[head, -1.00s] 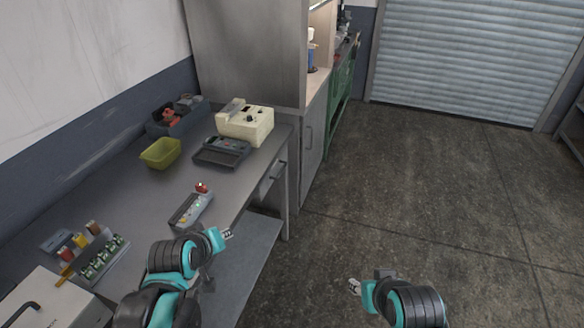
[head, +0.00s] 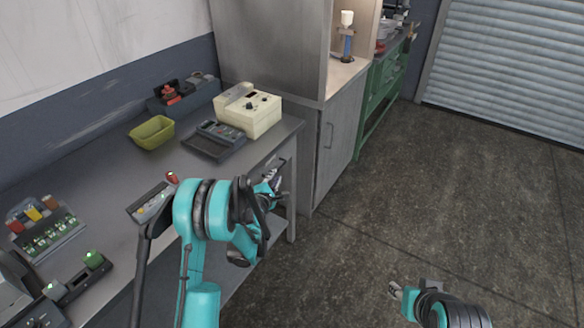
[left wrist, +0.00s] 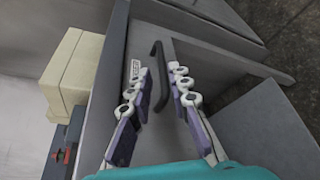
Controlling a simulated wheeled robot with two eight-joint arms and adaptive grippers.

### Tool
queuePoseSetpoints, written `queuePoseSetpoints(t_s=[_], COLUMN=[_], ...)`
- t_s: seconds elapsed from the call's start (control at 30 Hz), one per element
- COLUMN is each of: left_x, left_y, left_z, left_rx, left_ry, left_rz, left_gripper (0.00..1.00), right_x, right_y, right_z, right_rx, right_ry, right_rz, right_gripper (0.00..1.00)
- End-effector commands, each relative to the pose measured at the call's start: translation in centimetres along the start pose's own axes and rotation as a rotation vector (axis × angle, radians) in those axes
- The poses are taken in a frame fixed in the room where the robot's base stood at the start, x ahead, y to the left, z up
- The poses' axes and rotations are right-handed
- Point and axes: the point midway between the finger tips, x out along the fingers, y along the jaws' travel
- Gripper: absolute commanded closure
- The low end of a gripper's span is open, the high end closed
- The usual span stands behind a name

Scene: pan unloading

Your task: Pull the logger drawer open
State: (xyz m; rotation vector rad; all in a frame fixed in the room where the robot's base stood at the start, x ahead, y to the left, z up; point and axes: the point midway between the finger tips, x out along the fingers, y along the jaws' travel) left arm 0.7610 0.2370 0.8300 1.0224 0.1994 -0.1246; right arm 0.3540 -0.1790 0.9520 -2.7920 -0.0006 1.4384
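The logger drawer is the grey front under the right end of the bench; in the left wrist view its label (left wrist: 136,70) and dark bar handle (left wrist: 157,52) show. My left gripper (head: 272,180) is at the drawer front in the head view, and my arm hides part of it. In the left wrist view, the fingers of this gripper (left wrist: 159,72) are apart, with the handle in the gap between them. Whether they touch it I cannot tell. The drawer looks shut. My right gripper (head: 396,291) is low over the open floor, too small to read.
On the bench (head: 95,160) stand a cream device (head: 262,118), a dark tray device (head: 205,142), a green bin (head: 151,132) and a grey panel with a red button (head: 172,177). A grey cabinet (head: 338,140) stands just beyond the bench. The floor to the right is clear.

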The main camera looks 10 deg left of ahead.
Motion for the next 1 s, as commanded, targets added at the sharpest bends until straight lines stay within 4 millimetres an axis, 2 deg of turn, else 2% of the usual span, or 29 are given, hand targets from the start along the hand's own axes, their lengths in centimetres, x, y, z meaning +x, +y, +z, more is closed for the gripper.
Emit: queuePoseSetpoints(t_s=[0.17,0.4,0.53,0.7,0.93,1.0], left_x=[1.4,5.4,7.0,8.0,8.0,8.0], left_y=[-0.4,-0.5,-0.4,-0.2,-0.2,-0.2], left_z=[-0.4,-0.4,-0.4,-0.3,-0.3,-0.3], left_rx=[-0.022,-0.019,-0.019,-0.019,-0.019,-0.019], left_ry=[-0.001,-0.001,-0.001,-0.001,-0.001,-0.001], left_rz=[0.008,0.007,0.006,0.006,0.006,0.006], left_gripper=[0.81,0.81,0.81,0.81,0.81,1.00], right_x=[0.4,1.5,1.9,2.0,2.0,2.0], right_y=[0.0,0.0,0.0,0.0,0.0,0.0], right_z=[0.3,1.1,1.3,1.4,1.4,1.4], right_rx=[0.000,0.000,0.000,0.000,0.000,0.000], right_ry=[0.000,0.000,0.000,0.000,0.000,0.000], right_rz=[0.000,0.000,0.000,0.000,0.000,0.000], right_gripper=[0.60,0.60,0.60,0.60,0.60,0.60])
